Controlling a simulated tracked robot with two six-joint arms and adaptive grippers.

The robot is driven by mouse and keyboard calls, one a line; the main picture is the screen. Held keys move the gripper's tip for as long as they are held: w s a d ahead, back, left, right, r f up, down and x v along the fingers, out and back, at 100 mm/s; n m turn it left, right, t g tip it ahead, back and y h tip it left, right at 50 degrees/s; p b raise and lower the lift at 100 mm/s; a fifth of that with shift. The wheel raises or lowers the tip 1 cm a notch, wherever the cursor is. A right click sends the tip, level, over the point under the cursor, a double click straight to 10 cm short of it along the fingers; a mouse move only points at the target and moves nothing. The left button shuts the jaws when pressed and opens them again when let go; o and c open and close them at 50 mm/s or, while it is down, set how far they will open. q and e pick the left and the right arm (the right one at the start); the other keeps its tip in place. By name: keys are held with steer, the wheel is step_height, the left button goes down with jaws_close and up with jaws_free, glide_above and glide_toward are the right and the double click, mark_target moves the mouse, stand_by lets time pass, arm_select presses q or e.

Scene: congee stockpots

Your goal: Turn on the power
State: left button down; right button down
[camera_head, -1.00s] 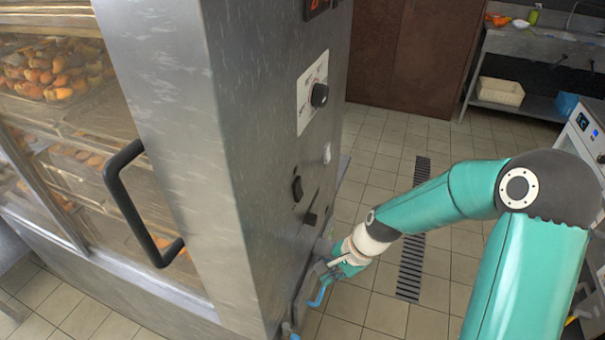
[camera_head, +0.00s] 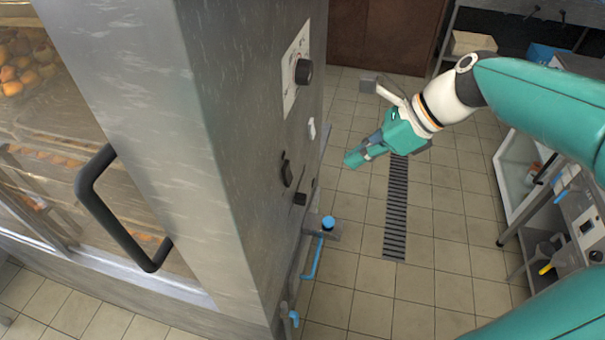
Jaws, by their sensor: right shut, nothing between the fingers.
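A tall steel cabinet (camera_head: 245,150) fills the left and middle of the head view. Its right side carries a white plate with a black round knob (camera_head: 303,71). Below it are a small white fitting (camera_head: 311,130), a black switch (camera_head: 286,172) and a small black block (camera_head: 300,198). Which one is the power control cannot be told for sure. My right gripper (camera_head: 356,159) comes in from the right. It is shut and empty, in the air to the right of the black switch and apart from the cabinet. My left gripper is not in view.
A black door handle (camera_head: 112,215) sticks out of the cabinet's glass front. A blue-handled pipe (camera_head: 316,258) juts from its lower right side. The tiled floor with a drain grate (camera_head: 397,215) is open. Other kitchen equipment (camera_head: 585,220) stands at the right.

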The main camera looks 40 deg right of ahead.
mark_target(288, 174)
steer(key=w+a+r+x, duration=0.1)
steer(key=x, duration=1.1)
steer(key=shift+w+a+r+p, duration=0.15)
steer(key=shift+w+a+p, duration=0.25)
steer(key=shift+w+p, duration=0.05)
steer(key=shift+w+a, duration=0.1)
steer(key=shift+w, duration=0.05)
steer(key=shift+p, duration=0.4)
